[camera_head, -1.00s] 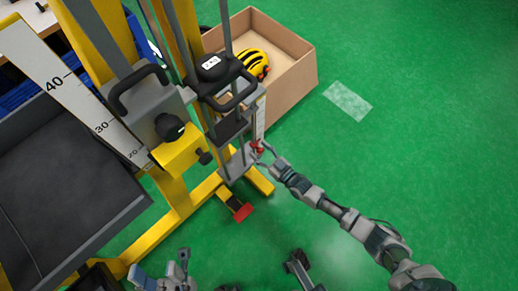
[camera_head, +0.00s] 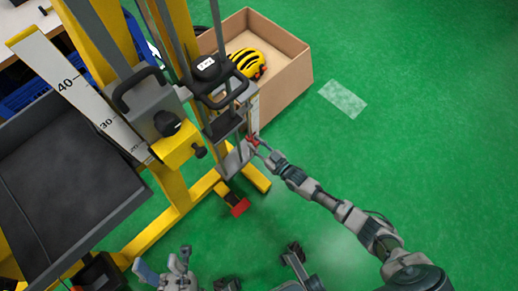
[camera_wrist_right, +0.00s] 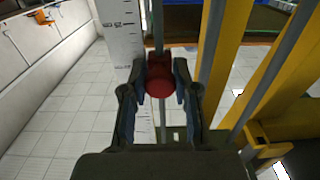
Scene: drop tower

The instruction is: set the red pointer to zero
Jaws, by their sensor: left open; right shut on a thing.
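The red pointer (camera_head: 252,140) sits low on the drop tower beside a white scale (camera_head: 255,113). In the right wrist view the red pointer (camera_wrist_right: 159,76) is on a thin grey rod, next to the white scale (camera_wrist_right: 121,32). My right gripper (camera_head: 259,146) is shut on the pointer; in the wrist view its two fingers (camera_wrist_right: 160,85) press on either side of it. The reading at the pointer is too small to tell. My left gripper (camera_head: 180,262) is open and empty at the bottom, away from the tower.
A larger scale (camera_head: 80,92) and a dark tray (camera_head: 60,190) stand at left. A cardboard box (camera_head: 287,75) with a yellow helmet (camera_head: 247,63) is behind. The green floor at right is free.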

